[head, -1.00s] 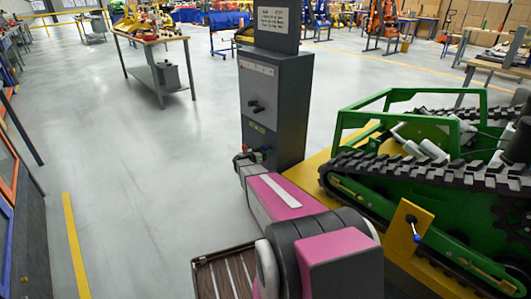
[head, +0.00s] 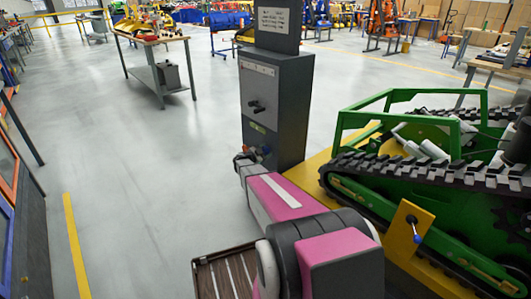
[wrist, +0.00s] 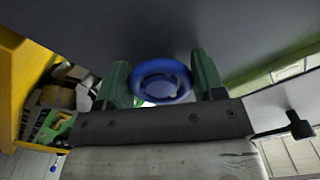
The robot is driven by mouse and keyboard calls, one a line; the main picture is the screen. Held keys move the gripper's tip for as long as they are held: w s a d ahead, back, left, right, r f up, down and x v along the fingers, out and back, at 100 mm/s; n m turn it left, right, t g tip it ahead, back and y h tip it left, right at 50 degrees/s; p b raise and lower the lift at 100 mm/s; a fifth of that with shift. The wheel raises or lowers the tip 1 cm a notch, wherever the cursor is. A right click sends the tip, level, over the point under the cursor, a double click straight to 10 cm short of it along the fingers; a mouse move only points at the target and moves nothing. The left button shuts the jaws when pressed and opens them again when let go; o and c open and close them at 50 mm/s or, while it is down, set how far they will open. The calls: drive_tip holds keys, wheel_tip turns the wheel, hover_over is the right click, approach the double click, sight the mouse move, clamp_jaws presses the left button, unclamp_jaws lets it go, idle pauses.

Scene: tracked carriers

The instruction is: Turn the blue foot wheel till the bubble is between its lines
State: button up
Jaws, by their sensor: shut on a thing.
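The blue foot wheel (wrist: 162,80) is a round blue disc with a hollow centre in the wrist view. My gripper (wrist: 161,76) has its two green fingers on either side of the wheel and is shut on it. In the head view my pink and grey arm reaches to the front of a dark grey cabinet (head: 281,105), low on its face. Small coloured parts show there beside my wrist, and the wheel cannot be made out clearly. A small yellow-green strip (head: 257,128) sits just above them. I cannot make out a bubble or its lines.
A green tracked carrier (head: 440,190) stands on a yellow platform (head: 409,228) at the right, close to my arm. A blue-tipped lever (head: 414,230) sticks out at its near side. A workbench (head: 150,45) stands far behind.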

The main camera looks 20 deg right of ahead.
drive_tip(key=shift+s+a+f, duration=0.1)
idle(0.3)
drive_tip(key=o, duration=0.9)
drive_tip(key=v, duration=1)
drive_tip(key=shift+s+a, duration=0.1)
drive_tip(key=shift+a, duration=0.25)
drive_tip(key=s+a+r+n+g+y, duration=0.15)
drive_tip(key=s+n+g+y, duration=0.6)
drive_tip(key=s, duration=1.05)
drive_tip(key=s+a+r+n+y, duration=0.1)
drive_tip(key=s+a+n+y, duration=0.2)
drive_tip(key=s+a+n, duration=0.1)
drive_tip(key=s+a+r+n+t+y, duration=0.1)
drive_tip(key=s+a+r+n+y, duration=0.1)
drive_tip(key=s+a+n+y, duration=0.1)
drive_tip(key=s+a+r+n+y, duration=0.1)
drive_tip(key=s+a+n+y, duration=0.2)
drive_tip(key=s+a+n, duration=0.2)
drive_tip(key=shift+s+r+n+y, duration=0.25)
drive_tip(key=shift+s+n, duration=0.05)
drive_tip(key=shift+n, duration=0.25)
